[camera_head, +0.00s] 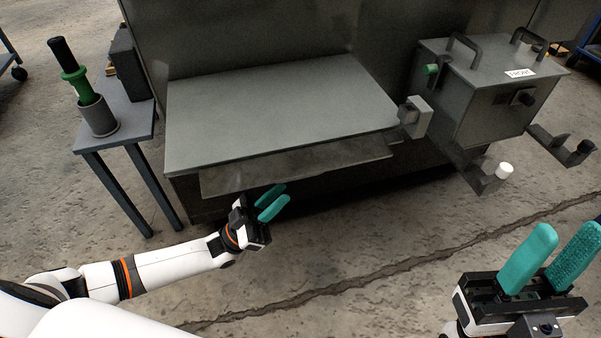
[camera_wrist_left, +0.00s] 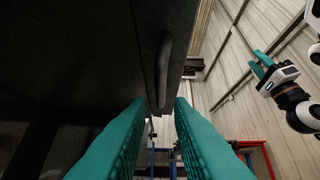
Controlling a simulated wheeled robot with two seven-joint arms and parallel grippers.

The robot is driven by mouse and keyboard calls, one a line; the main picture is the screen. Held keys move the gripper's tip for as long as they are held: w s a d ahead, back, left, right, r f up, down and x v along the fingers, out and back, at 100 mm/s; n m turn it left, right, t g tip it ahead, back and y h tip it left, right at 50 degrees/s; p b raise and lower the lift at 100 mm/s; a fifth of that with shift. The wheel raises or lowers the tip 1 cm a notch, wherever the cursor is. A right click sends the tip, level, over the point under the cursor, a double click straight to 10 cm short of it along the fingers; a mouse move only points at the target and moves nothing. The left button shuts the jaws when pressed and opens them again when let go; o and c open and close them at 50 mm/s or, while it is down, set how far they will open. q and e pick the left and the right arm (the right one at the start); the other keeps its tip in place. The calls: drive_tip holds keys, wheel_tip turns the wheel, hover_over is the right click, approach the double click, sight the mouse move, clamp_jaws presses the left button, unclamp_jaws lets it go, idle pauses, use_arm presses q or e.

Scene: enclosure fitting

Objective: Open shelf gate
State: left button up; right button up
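A grey shelf (camera_head: 270,110) has a darker grey gate panel (camera_head: 300,165) along its front edge, tilted outward and down. A small grey block (camera_head: 415,117) sits at the shelf's right front corner. My left gripper (camera_head: 281,196) is open and empty, just below and in front of the gate panel. In the left wrist view its teal fingers (camera_wrist_left: 160,125) are spread, and a dark bar-like handle (camera_wrist_left: 164,70) on a dark panel lies ahead of the gap. I cannot tell whether they touch. My right gripper (camera_head: 568,238) is open and empty at the lower right.
A grey box (camera_head: 480,100) with two top handles and a front label stands right of the shelf, on brackets (camera_head: 485,180). A small side table (camera_head: 135,122) at left holds a cup (camera_head: 98,117) with a green-and-black tool (camera_head: 72,68). The floor in front is clear.

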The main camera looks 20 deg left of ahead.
sight(302, 175)
use_arm(q)
drive_tip(key=x, duration=0.7)
drive_tip(key=shift+w+d+r, duration=0.15)
drive_tip(key=shift+c, duration=0.6)
clamp_jaws()
